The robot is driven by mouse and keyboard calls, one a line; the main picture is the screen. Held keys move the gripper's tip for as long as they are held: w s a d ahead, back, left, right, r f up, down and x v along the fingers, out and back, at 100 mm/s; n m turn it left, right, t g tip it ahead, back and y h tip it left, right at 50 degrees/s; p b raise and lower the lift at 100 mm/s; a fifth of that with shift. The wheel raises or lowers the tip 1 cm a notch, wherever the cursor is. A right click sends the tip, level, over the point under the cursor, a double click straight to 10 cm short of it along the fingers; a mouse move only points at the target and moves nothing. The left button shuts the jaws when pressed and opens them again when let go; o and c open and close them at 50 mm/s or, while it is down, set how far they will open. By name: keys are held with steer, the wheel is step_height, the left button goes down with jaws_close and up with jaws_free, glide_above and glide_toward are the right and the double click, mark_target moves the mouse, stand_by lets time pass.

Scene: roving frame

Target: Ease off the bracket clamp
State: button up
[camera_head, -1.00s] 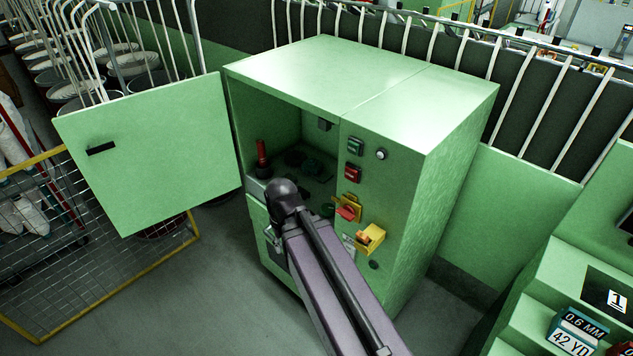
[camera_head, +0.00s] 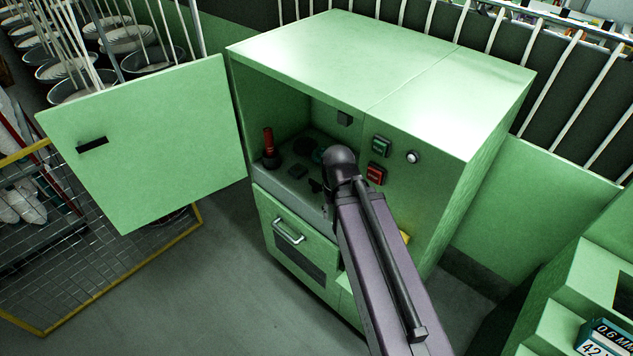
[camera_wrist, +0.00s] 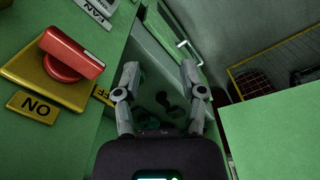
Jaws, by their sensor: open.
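The green cabinet (camera_head: 400,65) stands with its door (camera_head: 150,140) swung open to the left. Inside, a red-handled part (camera_head: 268,142) stands upright at the left of the shelf, with several dark round parts (camera_head: 305,146) around it. I cannot tell which part is the bracket clamp. My gripper (camera_wrist: 158,78) is open, its two grey fingers apart with nothing held between them. Dark round shapes (camera_wrist: 165,103) show beyond and below the fingertips. In the head view my arm hides the gripper and part of the cabinet front.
A red rotary switch (camera_wrist: 72,58) on a yellow plate is close to the left of my fingers in the wrist view. A drawer handle (camera_head: 289,231) sticks out below. Wire mesh (camera_head: 80,260) stands at left.

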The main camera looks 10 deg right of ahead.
steer(key=shift+s+a, duration=0.1)
steer(key=n+b, duration=0.5)
steer(key=n, duration=0.2)
glide_above(315, 182)
step_height(315, 182, down, 5)
steer(key=shift+s+f, duration=0.1)
step_height(315, 182, down, 14)
steer(key=b, duration=1.3)
steer(key=shift+r+b, duration=0.25)
steer(key=shift+b, duration=0.15)
jaws_close()
